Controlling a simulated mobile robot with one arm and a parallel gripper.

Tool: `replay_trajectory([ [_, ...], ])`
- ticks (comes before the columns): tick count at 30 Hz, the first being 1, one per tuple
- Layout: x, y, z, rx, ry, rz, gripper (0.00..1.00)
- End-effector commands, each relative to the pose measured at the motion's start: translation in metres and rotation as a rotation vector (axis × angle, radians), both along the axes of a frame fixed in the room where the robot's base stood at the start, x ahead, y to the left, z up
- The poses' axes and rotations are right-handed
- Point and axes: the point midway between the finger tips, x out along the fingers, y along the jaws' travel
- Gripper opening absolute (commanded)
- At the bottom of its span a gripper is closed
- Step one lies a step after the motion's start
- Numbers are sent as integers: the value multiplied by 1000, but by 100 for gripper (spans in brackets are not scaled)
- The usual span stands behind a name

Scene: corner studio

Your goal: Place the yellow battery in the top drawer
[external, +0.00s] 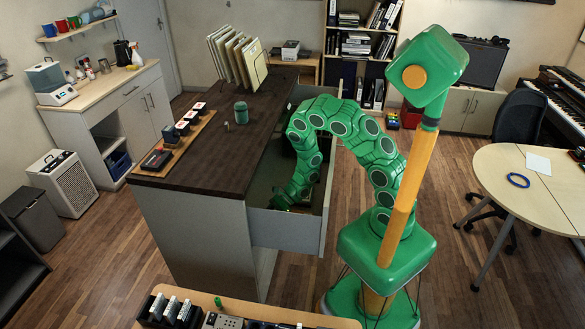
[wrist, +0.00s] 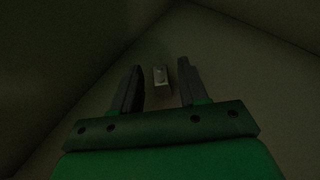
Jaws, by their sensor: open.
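The open top drawer (external: 283,229) juts out to the right from the dark-topped cabinet. My arm bends down into it, and my gripper (external: 287,203) is low inside, partly hidden by the drawer's near wall. In the wrist view my gripper (wrist: 160,82) is open, with its two fingers apart. A small pale block (wrist: 161,75) lies on the drawer floor between the fingertips, with a visible gap to each finger. It may be the yellow battery, but the dark interior hides its colour. I cannot make out a yellow battery in the external view.
The cabinet top (external: 205,170) holds a green mug (external: 241,112), a board with several dark blocks (external: 173,137) and upright folders (external: 238,60). A table (external: 262,307) with several small upright items stands in front. A round table (external: 510,170) is at right.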

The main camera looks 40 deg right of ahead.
Motion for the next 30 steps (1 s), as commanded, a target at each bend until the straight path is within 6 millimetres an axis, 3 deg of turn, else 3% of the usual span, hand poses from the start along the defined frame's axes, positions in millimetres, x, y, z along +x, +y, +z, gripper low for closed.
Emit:
replay_trajectory([
  [7, 0, 0, 3, -1, -1, 0, 43],
  [14, 2, -23, 15, 2, -2, -6, 43],
  [30, 1, -26, 68, 1, -4, 0, 43],
])
